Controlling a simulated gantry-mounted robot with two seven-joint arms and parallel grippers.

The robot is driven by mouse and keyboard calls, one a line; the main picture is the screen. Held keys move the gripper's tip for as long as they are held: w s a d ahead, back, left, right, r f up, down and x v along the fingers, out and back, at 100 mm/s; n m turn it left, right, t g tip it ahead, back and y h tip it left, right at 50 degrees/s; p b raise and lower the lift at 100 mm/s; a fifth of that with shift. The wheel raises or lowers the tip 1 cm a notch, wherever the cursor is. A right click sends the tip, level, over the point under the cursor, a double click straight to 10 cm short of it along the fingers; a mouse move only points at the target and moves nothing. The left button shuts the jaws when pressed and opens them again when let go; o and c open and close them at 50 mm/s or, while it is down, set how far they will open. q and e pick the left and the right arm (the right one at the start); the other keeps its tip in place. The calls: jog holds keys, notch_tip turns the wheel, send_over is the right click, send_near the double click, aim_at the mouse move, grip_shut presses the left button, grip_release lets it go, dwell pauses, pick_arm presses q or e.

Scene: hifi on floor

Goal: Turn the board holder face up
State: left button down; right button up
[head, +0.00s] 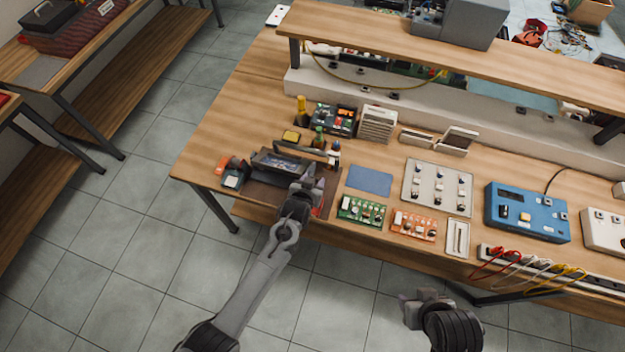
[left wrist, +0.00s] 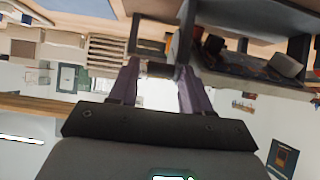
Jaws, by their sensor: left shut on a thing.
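The board holder (head: 278,163) is a dark frame at the left part of the workbench, with a bluish-grey inner area and a long dark bar behind it. My left gripper (head: 308,186) is at its right front side and shut on it. In the left wrist view a dark piece of the holder (left wrist: 160,69) sits between my two fingertips (left wrist: 158,75). The holder looks tilted; my gripper hides part of it, and I cannot tell which face is up. My right gripper (head: 418,298) is in front of the bench, clear of everything; its jaw opening cannot be made out.
A dark brown mat (head: 262,192) lies under the holder. Small tools and bottles (head: 319,137) stand close behind it. A blue pad (head: 369,181), a green circuit board (head: 361,211) and an orange board (head: 414,226) lie to the right. A raised shelf (head: 400,45) spans the back.

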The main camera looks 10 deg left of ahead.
pick_arm(q)
jog(key=c, duration=0.8)
grip_release()
jog(key=shift+s+r, duration=0.1)
jog(key=p+v, duration=0.1)
jog(key=v, duration=0.9)
jog(key=shift+s+r, duration=0.1)
jog(key=shift+s, duration=0.15)
